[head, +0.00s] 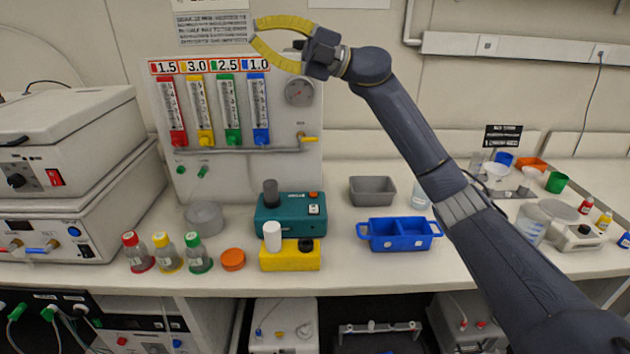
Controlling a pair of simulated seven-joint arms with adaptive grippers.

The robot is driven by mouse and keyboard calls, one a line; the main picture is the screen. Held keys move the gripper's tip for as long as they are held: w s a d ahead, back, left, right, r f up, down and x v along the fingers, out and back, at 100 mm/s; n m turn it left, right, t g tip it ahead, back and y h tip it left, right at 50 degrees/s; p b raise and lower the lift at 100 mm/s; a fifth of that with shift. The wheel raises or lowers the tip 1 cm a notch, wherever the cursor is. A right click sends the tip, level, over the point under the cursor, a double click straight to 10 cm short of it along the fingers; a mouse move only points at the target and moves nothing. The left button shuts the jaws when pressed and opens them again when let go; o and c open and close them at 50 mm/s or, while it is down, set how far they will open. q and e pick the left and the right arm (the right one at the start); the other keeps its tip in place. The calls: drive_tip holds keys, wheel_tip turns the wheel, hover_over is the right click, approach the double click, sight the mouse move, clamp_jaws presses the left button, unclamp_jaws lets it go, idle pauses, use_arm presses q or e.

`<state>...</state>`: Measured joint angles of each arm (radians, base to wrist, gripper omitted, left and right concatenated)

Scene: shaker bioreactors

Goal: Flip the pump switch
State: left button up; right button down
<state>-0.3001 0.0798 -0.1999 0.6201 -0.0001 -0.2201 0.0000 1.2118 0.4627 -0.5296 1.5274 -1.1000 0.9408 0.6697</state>
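A teal pump-like box (284,214) stands on the bench near the middle, with a dark grey cylinder on top. A small white switch (314,210) sits on its right part; its position is too small to tell. A yellow box (290,258) with a white cylinder and a black knob stands just in front of it. I cannot tell which box is the pump. My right gripper (255,32) is high up at the top of the flow-meter panel, well above both boxes. Its yellow fingers are apart, with nothing between them. My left gripper is out of view.
The flow-meter panel (300,130) stands behind the boxes. Several capped bottles, an orange lid (232,260) and a round clear dish (204,217) are to the left. A grey bin (372,191) and a blue tray (399,243) are to the right. Stacked white instruments (60,205) fill the far left.

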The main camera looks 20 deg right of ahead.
drive_tip(key=s+a+f+n+g+h, duration=0.2)
drive_tip(key=a+f+n+h, duration=0.3)
drive_tip(key=a, duration=0.4)
drive_tip(key=m+g+h, duration=0.1)
drive_tip(key=m+h, duration=0.4)
drive_tip(key=h, duration=1.1)
hover_over(314, 217)
drive_tip(key=w, duration=0.2)
wheel_tip(314, 217, down, 26)
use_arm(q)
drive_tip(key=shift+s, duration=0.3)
use_arm(e)
drive_tip(key=shift+d+r+g, duration=0.1)
drive_tip(key=shift+d+g, duration=0.15)
drive_tip(key=shift+g, duration=0.05)
drive_tip(key=f, duration=0.4)
drive_tip(key=s+f, duration=0.1)
drive_tip(key=f, duration=0.9)
drive_tip(key=shift+s+a, duration=0.25)
drive_tip(key=shift+s, duration=0.1)
